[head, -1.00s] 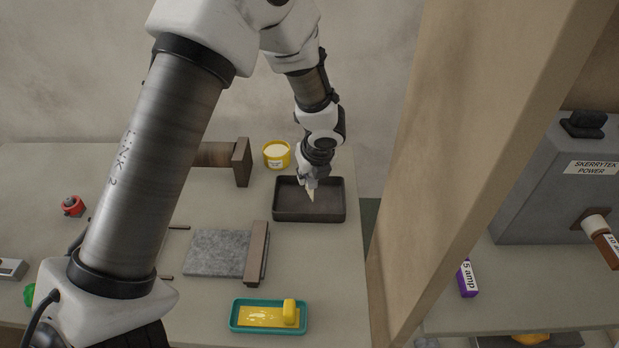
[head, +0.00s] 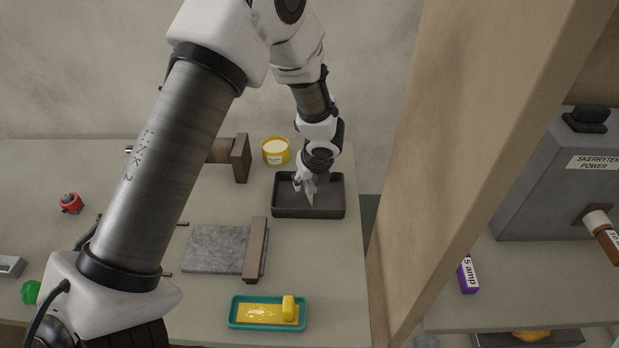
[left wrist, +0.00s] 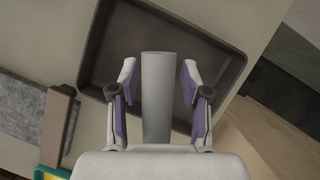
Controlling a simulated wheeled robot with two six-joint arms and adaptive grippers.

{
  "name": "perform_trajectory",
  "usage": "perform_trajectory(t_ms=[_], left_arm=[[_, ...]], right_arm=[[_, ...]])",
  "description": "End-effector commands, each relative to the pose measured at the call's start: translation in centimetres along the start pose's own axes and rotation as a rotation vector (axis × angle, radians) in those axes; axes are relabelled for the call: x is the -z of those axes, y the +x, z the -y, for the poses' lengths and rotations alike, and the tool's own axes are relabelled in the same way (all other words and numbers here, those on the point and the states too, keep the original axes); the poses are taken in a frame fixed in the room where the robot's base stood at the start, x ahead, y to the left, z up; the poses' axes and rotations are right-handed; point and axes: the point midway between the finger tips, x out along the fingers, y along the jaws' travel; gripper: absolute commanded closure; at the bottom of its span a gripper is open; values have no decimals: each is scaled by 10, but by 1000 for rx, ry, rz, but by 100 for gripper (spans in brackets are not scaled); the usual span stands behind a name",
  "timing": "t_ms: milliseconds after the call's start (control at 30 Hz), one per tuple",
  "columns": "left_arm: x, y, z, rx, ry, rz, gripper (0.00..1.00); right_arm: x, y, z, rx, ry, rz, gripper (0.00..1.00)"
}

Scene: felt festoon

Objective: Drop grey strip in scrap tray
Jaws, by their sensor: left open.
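The scrap tray (head: 332,203) is a dark, shallow, open rectangular tray at the back right of the table. It also shows behind the fingers in the left wrist view (left wrist: 110,50). My left gripper (head: 304,190) points down over the tray, its fingers spread. The grey strip (left wrist: 156,95) is pale and narrow, and lies between the two open fingers with a gap on each side. In the head view the strip (head: 310,200) shows as a small pale sliver below the fingers. I cannot tell whether its lower end touches the tray floor. My right gripper is not in view.
A yellow tub (head: 276,152) stands behind the tray. A grey felt sheet (head: 214,250) lies by a brown bar (head: 255,250), left of the tray. A teal tray (head: 232,313) with yellow contents is in front. A wooden post (head: 470,150) rises to the right.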

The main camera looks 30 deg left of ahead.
Motion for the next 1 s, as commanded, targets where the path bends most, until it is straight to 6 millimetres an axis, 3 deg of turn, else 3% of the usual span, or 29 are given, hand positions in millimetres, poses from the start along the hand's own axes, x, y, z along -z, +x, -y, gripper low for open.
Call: perform_trajectory(t_ms=[167,400,533,700,1000], left_arm=[[-3,-20,1,2,0,2,53],[-4,-84,0,3,0,4,53],[-3,-111,0,2,-1,3,53],[-2,-124,0,0,1,1,53],[-2,-126,0,0,0,0,53]], right_arm=[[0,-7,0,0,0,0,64],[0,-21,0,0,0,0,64],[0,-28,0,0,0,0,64],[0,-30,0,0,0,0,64],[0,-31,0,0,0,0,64]])
